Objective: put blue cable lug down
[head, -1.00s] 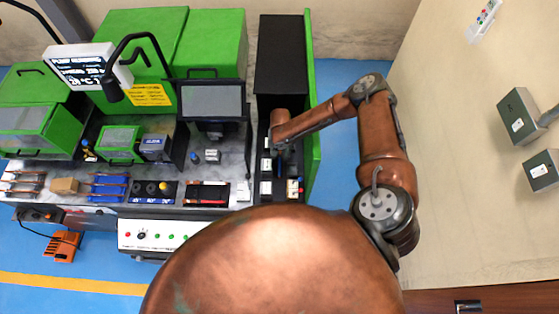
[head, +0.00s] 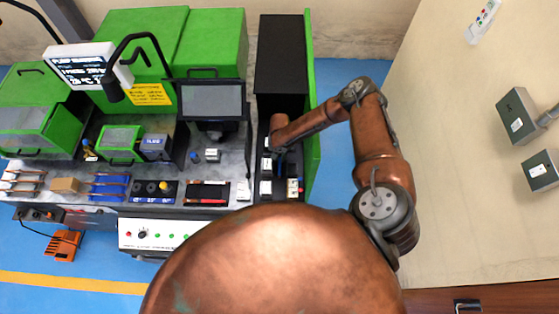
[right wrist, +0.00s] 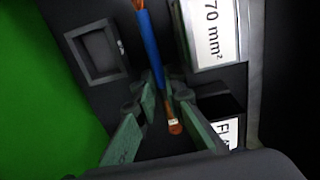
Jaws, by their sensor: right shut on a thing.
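The blue cable lug (right wrist: 150,50) is a thin blue rod with copper-coloured ends in the right wrist view. My right gripper (right wrist: 160,90) is shut on it, with a green-grey finger on each side. The lug lies lengthwise between the fingers, over a dark surface. Whether it touches that surface I cannot tell. In the head view my right gripper (head: 280,156) is small and dark, over the narrow black unit (head: 264,208) at the right end of the bench. My left gripper is not in view.
In the right wrist view, a white label reading "70 mm²" (right wrist: 215,30) is right of the lug. A dark square recess (right wrist: 97,50) is to its left. A green side panel (head: 315,120) borders the black unit. Blue-handled items (head: 109,187) lie on the bench.

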